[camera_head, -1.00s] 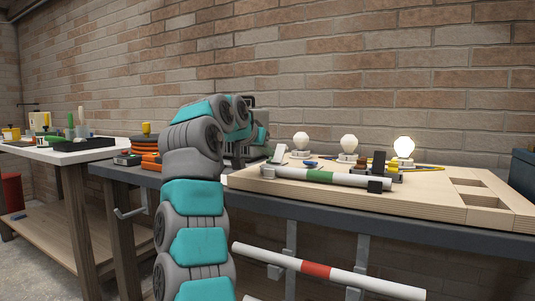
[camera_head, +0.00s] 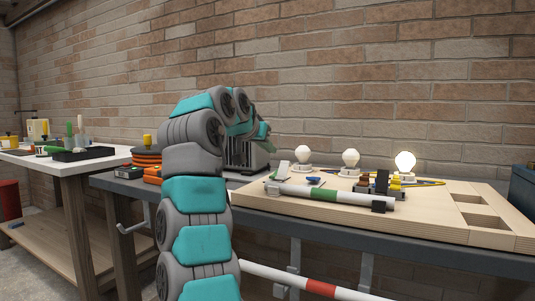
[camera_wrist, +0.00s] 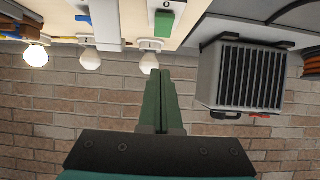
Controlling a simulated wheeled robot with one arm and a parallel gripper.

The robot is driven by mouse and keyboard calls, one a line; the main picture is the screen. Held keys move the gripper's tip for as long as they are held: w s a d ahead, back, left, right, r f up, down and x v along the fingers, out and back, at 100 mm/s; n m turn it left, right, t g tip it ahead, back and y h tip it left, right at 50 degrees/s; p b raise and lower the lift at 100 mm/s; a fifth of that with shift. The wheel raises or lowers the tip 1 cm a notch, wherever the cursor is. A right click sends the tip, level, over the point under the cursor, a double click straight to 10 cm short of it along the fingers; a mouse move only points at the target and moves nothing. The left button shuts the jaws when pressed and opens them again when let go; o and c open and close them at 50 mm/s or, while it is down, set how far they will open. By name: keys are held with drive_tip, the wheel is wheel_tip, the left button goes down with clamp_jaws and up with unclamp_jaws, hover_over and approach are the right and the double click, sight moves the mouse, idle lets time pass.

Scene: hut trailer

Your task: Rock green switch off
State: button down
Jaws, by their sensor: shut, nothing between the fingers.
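The green switch (camera_wrist: 164,22) shows upside down in the wrist view, on a white base with a "0" mark, at the top middle. An unlit bulb (camera_wrist: 149,63) hangs below it in that picture. My gripper (camera_wrist: 160,72) is shut and empty, its green fingers pointing up toward the switch and overlapping the area near the bulb. I cannot tell how far they are from the switch. In the head view my arm hides most of the gripper, and the green switch cannot be made out clearly on the wooden board (camera_head: 425,215).
A blue switch (camera_wrist: 82,17) sits beside the green one. Another bulb (camera_wrist: 91,59) is unlit; the far one (camera_head: 405,160) glows. A grey ribbed box (camera_wrist: 246,78) stands close by. A white bar with a green band (camera_head: 351,196) lies along the board's front.

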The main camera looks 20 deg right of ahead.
drive_tip(key=s+a+r+b, duration=0.1)
drive_tip(key=s+a, duration=0.4)
drive_tip(key=a, duration=0.1)
drive_tip(key=shift+a+r, duration=0.3)
drive_tip(key=shift+r, duration=0.05)
